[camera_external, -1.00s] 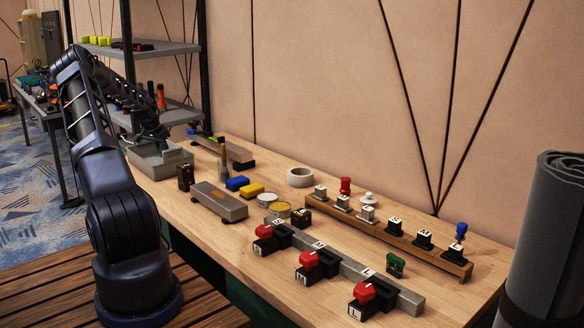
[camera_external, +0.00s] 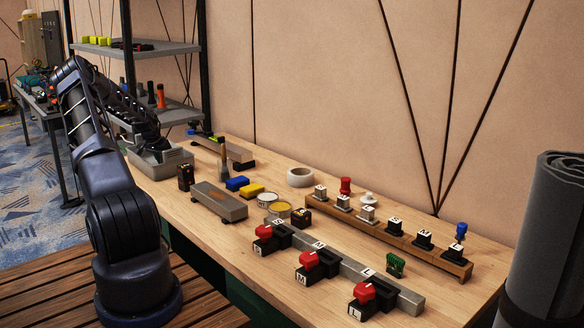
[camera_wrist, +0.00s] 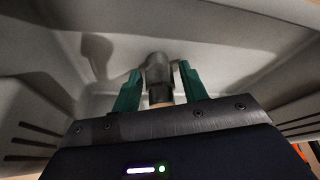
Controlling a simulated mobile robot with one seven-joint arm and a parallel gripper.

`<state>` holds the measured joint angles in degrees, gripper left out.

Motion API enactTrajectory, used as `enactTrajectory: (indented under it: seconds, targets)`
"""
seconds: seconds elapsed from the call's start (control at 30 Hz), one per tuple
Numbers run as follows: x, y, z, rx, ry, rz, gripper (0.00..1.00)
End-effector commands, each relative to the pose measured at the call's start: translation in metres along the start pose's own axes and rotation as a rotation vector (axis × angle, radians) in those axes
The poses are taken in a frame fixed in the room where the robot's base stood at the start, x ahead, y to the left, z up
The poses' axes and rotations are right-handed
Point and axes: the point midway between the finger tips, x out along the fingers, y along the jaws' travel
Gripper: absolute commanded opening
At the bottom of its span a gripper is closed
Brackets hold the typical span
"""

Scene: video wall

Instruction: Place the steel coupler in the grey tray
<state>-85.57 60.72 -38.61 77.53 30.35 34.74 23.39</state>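The grey tray (camera_external: 174,160) stands at the back left end of the wooden bench. My gripper (camera_external: 152,146) is down at the tray, and its fingertips are hard to make out in the external view. In the wrist view, my gripper's green fingers (camera_wrist: 160,82) stand on either side of the steel coupler (camera_wrist: 157,72), a short grey metal piece. The tray's pale walls and floor (camera_wrist: 225,65) surround the gripper in that view. The coupler's lower end is partly hidden by the gripper body.
Red-knobbed clamps (camera_external: 309,262) and a wooden rack (camera_external: 390,232) fill the bench's right side.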

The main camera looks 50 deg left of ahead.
Motion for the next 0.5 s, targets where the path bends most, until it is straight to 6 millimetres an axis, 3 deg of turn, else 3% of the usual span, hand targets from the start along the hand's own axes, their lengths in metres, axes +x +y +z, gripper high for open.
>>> enactTrajectory:
  seconds: [0.33,0.5]
  targets:
    - [-0.002,0.000,-0.001,0.000,0.001,0.000,0.49]
    - [-0.016,0.000,-0.002,0.001,0.001,-0.002,0.49]
